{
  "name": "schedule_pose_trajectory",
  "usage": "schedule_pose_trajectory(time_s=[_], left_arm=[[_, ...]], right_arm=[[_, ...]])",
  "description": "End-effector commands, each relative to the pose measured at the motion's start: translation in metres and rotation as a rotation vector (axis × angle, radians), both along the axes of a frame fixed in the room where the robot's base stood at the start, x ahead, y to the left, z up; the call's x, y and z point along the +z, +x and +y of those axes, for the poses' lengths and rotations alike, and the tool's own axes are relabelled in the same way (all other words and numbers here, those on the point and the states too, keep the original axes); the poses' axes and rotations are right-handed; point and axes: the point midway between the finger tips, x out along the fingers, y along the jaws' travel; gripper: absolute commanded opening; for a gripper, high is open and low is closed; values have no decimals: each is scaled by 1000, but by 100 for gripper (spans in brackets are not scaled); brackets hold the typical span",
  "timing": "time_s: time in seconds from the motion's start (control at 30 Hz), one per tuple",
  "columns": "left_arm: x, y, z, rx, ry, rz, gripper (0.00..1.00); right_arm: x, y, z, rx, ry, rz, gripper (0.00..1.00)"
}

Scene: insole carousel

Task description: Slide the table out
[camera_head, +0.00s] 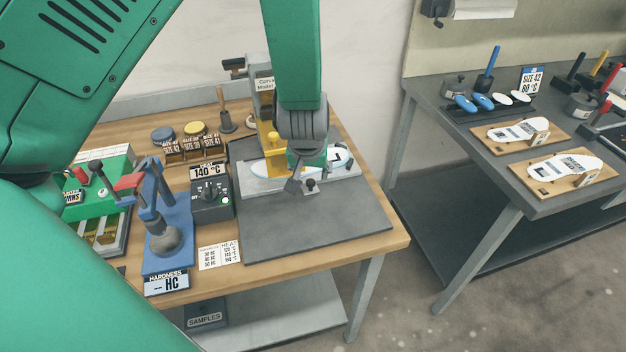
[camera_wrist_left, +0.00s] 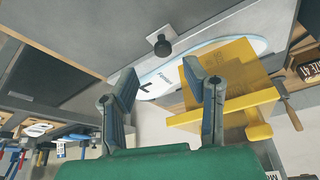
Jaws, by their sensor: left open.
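The light grey sliding table (camera_head: 258,184) of the machine sits at the back of the dark mat on the wooden bench. A white and blue insole (camera_head: 262,169) lies on it, partly hidden by my gripper; it also shows in the wrist view (camera_wrist_left: 158,80). A small black knob (camera_head: 310,184) on a metal plate is at the table's front edge; it is clear in the wrist view (camera_wrist_left: 162,46). My left gripper (camera_head: 300,180) is above the table, close to the knob. In the wrist view its fingers (camera_wrist_left: 160,72) are apart and empty, with the knob beyond the tips. My right gripper is not seen.
A yellow block (camera_head: 269,145) stands behind the insole, left of my gripper. A black control box (camera_head: 212,198) and a blue hardness tester (camera_head: 168,235) stand to the left. The dark mat (camera_head: 320,228) in front is clear. A grey workbench (camera_head: 450,120) stands to the right.

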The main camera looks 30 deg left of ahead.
Motion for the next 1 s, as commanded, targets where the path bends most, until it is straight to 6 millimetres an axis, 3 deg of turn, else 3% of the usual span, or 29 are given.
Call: schedule_pose_trajectory(time_s=[0.1,0.3,0.73,0.83,0.87,1.0], left_arm=[[-24,7,5,1,-2,2,41],[-47,16,9,1,0,0,41],[-56,20,11,-1,1,-2,41],[-56,20,11,-1,1,-2,5],[-56,20,11,-1,1,-2,0],[-55,20,10,-1,0,-2,0]], right_arm=[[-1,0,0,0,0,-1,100],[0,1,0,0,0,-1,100],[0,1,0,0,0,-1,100],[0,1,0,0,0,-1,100],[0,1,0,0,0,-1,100],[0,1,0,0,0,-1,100]])
